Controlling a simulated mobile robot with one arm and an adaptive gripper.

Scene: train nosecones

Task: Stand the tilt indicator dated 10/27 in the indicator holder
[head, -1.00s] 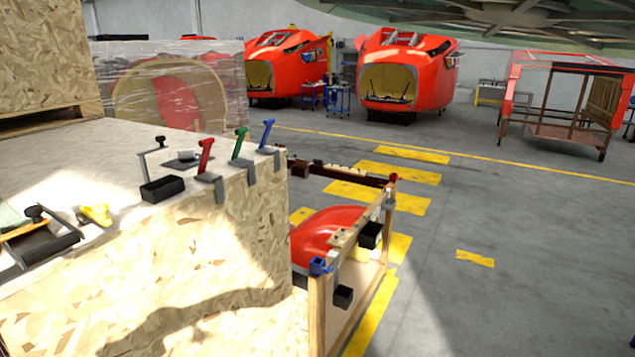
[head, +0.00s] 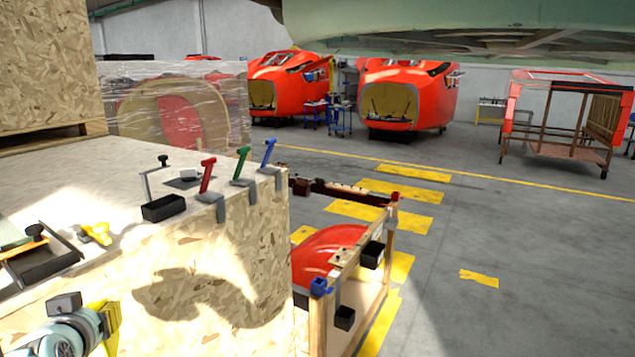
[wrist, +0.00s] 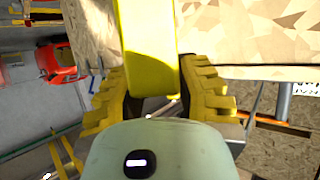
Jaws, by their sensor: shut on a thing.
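My gripper (wrist: 153,90) has ribbed yellow fingers closed on both sides of a smooth yellow object (wrist: 150,42) in the wrist view. No date shows on this object, so I cannot tell whether it is the 10/27 tilt indicator. In the head view my gripper (head: 108,322) is at the lower left, in front of the crate's side and below its top. A small black open box (head: 163,208) on the crate top may be the indicator holder; I cannot tell. Another small yellow item (head: 97,233) lies left of it. No date is legible anywhere.
Red, green and blue-handled clamps (head: 208,176) line the right edge of the wooden crate (head: 220,255). A dark tray (head: 42,262) sits at the left on top. A wooden frame with a red part (head: 330,255) stands beside the crate. Floor to the right is open.

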